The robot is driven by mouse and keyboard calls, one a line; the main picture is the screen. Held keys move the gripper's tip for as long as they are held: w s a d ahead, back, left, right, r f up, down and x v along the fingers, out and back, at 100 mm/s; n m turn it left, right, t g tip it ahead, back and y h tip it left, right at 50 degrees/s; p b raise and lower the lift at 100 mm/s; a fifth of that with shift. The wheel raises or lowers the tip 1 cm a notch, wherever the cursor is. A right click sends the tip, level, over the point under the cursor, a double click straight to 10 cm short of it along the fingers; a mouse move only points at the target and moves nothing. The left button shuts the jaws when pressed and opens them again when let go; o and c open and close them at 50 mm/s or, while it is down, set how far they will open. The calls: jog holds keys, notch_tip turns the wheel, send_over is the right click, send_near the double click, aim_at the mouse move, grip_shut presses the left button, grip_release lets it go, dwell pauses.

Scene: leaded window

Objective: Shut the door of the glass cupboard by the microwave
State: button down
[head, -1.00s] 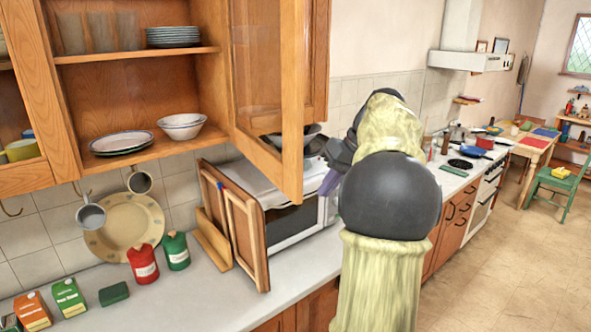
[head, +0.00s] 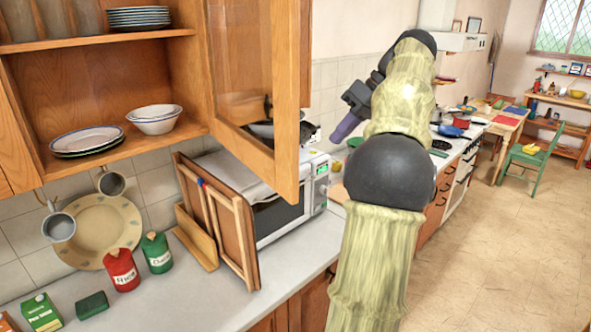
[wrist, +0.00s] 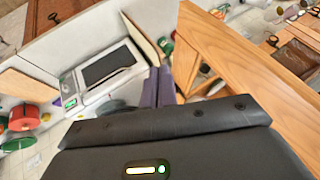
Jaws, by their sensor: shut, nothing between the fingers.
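The glass cupboard (head: 105,50) has its wood-framed glass door (head: 288,95) standing open, swung out over the counter. The door's frame also shows close up in the wrist view (wrist: 245,50), just right of my fingers. My gripper (head: 342,132) is shut and empty, to the right of the door's free edge in the head view. Its purple fingers show in the wrist view (wrist: 166,86); I cannot tell whether they touch the door. The white microwave (head: 317,190) stands on the counter below the door, and lies left of my fingers in the wrist view (wrist: 72,88).
Plates (head: 88,140) and bowls (head: 154,118) stand on the cupboard shelves. Wooden boards (head: 220,215) lean before the microwave. Red (head: 122,272) and green (head: 157,254) canisters stand on the counter (head: 215,300). A pan sits on the microwave. Floor (head: 490,250) is open to the right.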

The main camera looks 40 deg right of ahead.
aim_at(296, 171)
jog(key=w+a+f, duration=0.1)
jog(key=a+f, duration=0.1)
jog(key=w+a+f+p, duration=0.1)
jog(key=w+a+f, duration=0.1)
jog(key=a+f, duration=0.1)
jog(key=w+a+f, duration=0.1)
jog(key=a+f, duration=0.2)
jog(key=shift+w+a, duration=0.1)
jog(key=shift+w, duration=0.25)
dwell(0.4)
jog(key=shift+a, duration=0.1)
